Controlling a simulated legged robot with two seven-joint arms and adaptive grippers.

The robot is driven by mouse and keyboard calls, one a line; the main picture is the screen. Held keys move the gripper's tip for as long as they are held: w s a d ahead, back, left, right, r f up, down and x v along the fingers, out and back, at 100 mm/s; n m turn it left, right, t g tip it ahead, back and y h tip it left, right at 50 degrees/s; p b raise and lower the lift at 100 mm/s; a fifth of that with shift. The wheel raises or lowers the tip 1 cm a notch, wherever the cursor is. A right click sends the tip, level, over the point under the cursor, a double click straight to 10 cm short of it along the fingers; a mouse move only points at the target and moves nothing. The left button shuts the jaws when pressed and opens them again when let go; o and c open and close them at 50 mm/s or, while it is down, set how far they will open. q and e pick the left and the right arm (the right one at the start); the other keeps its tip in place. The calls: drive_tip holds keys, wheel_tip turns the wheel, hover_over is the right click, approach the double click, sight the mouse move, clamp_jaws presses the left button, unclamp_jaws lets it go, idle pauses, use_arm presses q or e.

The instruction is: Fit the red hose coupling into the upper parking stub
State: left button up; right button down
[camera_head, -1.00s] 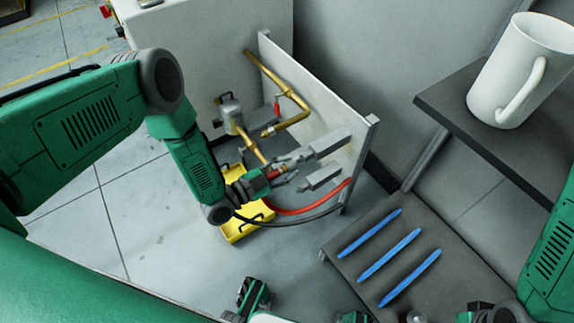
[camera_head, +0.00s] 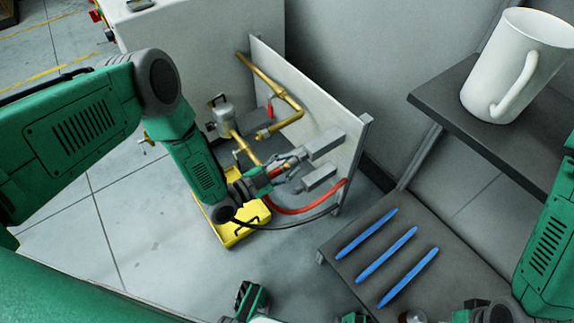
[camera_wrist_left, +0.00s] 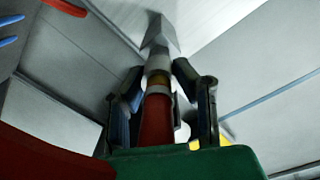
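The red hose coupling (camera_wrist_left: 157,122) sits between the two fingers of my left gripper (camera_wrist_left: 166,100) in the left wrist view, its brass and grey front pointing at a grey block. In the head view my left gripper (camera_head: 288,166) is at the upper parking stub (camera_head: 325,143), a grey block on the pale panel. The fingers hide most of the coupling there, and I cannot tell whether its tip is inside the stub. The lower grey stub (camera_head: 319,179) is just below. My right gripper is at the bottom edge, mostly cut off; its fingers are unclear.
A red hose (camera_head: 298,210) and a black one loop below the stubs. Brass pipes (camera_head: 279,90) and a valve are on the panel (camera_head: 310,100). A yellow tray (camera_head: 240,236) is on the floor. Blue strips (camera_head: 385,254) lie on a dark low table; a white mug (camera_head: 515,70) stands on a shelf.

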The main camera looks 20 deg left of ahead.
use_arm(q)
drive_tip(key=o, duration=0.4)
drive_tip(key=shift+w+a, duration=0.1)
drive_tip(key=shift+a, duration=0.05)
drive_tip(key=shift+s+a, duration=0.3)
drive_tip(key=shift+s, duration=0.15)
drive_tip(key=v, duration=1.1)
drive_tip(key=shift+f, duration=0.1)
